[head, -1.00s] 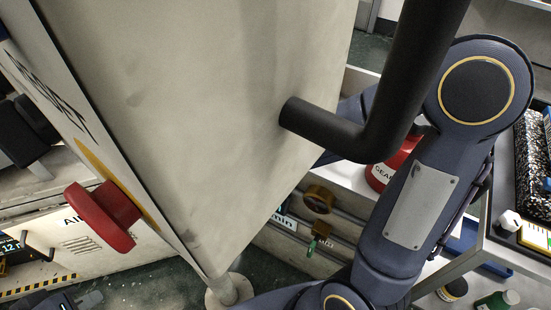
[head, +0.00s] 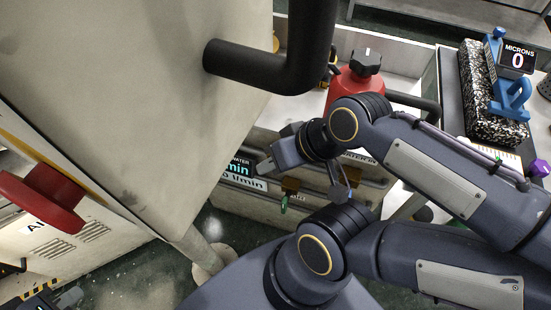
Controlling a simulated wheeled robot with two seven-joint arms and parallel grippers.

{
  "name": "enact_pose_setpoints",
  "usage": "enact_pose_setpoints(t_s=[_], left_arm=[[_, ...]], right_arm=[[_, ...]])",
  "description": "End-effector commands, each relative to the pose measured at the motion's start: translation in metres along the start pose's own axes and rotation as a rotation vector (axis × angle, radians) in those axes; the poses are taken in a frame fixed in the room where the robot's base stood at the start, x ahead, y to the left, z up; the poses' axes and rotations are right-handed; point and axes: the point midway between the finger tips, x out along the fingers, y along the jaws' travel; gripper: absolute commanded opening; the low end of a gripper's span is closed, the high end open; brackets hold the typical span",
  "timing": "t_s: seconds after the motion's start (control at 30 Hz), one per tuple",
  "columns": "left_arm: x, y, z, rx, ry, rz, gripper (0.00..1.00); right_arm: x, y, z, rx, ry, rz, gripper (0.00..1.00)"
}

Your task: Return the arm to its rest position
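My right arm comes in from the right edge and folds back to the left. Its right gripper (head: 272,166) is in front of the panel with the cyan water readout, left of the red can. It looks empty; its finger gap is not clear. My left gripper (head: 68,298) shows only as a small dark grey piece at the bottom left edge, mostly out of view, so its fingers cannot be made out.
A large pale cabinet (head: 130,80) with a black bar handle (head: 255,68) and a red knob (head: 40,200) fills the left, close to my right gripper. A red can (head: 352,92) stands behind my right wrist. A granite block (head: 480,95) and microns display (head: 517,58) sit at right.

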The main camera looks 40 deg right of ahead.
Motion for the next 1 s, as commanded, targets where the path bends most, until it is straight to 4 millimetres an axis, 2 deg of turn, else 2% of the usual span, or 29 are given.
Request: enact_pose_setpoints(t_s=[0.2, 0.33, 0.7, 0.8, 1.0], left_arm=[[-0.002, 0.001, -0.001, 0.0, 0.0, 0.0, 0.0], [-0.018, 0.008, -0.009, 0.0, 0.0, 0.0, 0.0], [-0.114, 0.052, -0.058, 0.0, 0.001, 0.0, 0.0], [-0.123, 0.056, -0.062, 0.0, 0.001, 0.0, 0.0], [-0.123, 0.056, -0.062, 0.0, 0.0, 0.0, 0.0]], right_arm=[[-0.002, -0.001, -0.002, 0.002, 0.001, -0.002, 0.32], [-0.018, -0.009, -0.01, 0.003, 0.001, -0.002, 0.32], [-0.114, -0.053, -0.059, 0.004, 0.002, -0.003, 0.32], [-0.123, -0.056, -0.063, 0.004, 0.002, -0.003, 0.32], [-0.123, -0.057, -0.063, 0.004, 0.002, -0.003, 0.32]])
